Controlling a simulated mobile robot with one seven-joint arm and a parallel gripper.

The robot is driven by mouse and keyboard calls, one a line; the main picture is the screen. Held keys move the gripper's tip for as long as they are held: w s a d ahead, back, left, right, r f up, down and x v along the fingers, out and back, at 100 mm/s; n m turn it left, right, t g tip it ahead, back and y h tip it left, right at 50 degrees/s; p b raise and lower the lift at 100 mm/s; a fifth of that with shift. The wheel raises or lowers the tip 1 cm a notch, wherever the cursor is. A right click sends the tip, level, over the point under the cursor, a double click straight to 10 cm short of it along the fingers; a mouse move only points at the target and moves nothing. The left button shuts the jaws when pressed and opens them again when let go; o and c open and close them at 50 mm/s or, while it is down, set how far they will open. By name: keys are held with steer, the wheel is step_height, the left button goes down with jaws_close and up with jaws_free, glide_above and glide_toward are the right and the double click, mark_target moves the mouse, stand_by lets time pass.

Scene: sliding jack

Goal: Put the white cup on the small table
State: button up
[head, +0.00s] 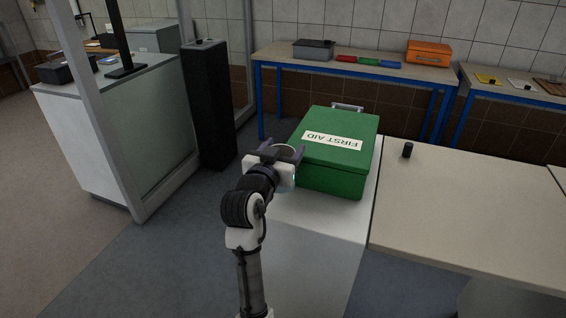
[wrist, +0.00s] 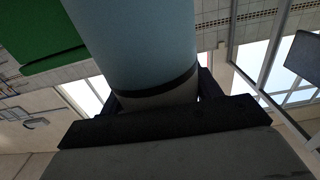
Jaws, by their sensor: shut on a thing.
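My gripper (head: 281,154) is shut on the white cup (head: 285,148), whose pale rim shows between the fingers in the head view. In the wrist view the cup (wrist: 138,45) is a large pale bluish cylinder with a dark band near its lower end, and it fills the space between the fingers. The gripper and cup are beside the left side of the green first aid box, near the far left edge of a narrow white table (head: 310,228). I cannot tell whether the cup touches the table, or whether this is the small table.
The green first aid box (head: 338,150) stands on the narrow table, just right of my gripper. A wider pale table (head: 470,205) with a small black object (head: 407,149) adjoins on the right and is mostly clear. A tall black column (head: 209,105) stands at left.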

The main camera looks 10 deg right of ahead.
steer(key=shift+f, duration=2.15)
steer(key=shift+f, duration=0.15)
steer(key=o, duration=1.6)
steer(key=shift+s+a, duration=0.25)
steer(key=shift+s, duration=0.05)
steer(key=b+v, duration=0.3)
steer(key=v, duration=0.8)
steer(key=shift+s, duration=0.1)
